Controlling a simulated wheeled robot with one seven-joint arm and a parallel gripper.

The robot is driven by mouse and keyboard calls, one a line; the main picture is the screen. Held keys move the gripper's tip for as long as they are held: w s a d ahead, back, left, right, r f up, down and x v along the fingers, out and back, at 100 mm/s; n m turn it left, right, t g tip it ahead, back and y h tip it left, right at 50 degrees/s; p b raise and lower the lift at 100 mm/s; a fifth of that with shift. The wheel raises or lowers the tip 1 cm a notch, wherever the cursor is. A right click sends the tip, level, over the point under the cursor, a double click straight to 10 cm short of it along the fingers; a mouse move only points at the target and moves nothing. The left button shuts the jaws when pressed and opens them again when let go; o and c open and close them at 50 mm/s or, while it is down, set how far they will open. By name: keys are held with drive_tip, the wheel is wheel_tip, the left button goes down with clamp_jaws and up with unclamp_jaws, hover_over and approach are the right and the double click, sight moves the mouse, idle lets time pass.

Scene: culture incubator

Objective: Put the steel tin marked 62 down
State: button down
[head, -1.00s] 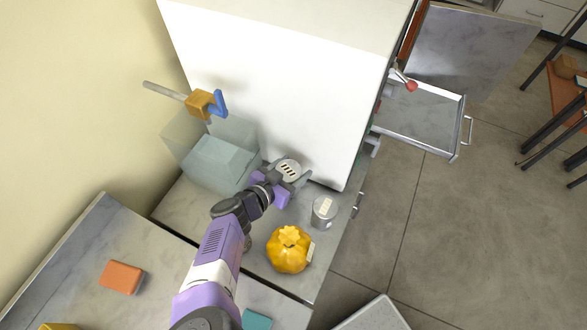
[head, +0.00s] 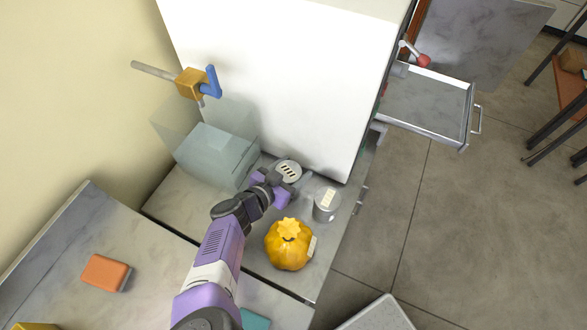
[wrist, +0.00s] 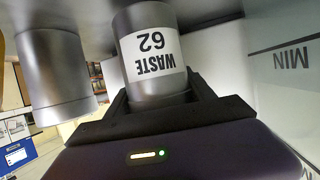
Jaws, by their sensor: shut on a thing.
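The steel tin marked 62 (wrist: 152,55) fills the middle of the wrist view, its WASTE label upside down in the picture. In the head view only its slotted round top (head: 288,170) shows clearly, just in front of the white cabinet. My gripper (head: 284,187) is shut on this tin, with a dark finger on each side in the wrist view (wrist: 160,100). I cannot tell whether the tin's base touches the counter.
A second steel tin (head: 325,207) stands close on the right. A yellow pumpkin-shaped jar (head: 288,246) sits nearer. A translucent tank (head: 215,155) stands left, with a blue-handled tap (head: 195,83) above it. The white cabinet (head: 280,80) blocks the back. A drawer (head: 425,105) is open at right.

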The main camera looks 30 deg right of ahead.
drive_tip(key=shift+f+b, duration=0.5)
drive_tip(key=shift+f, duration=0.1)
drive_tip(key=shift+c, duration=1.3)
unclamp_jaws()
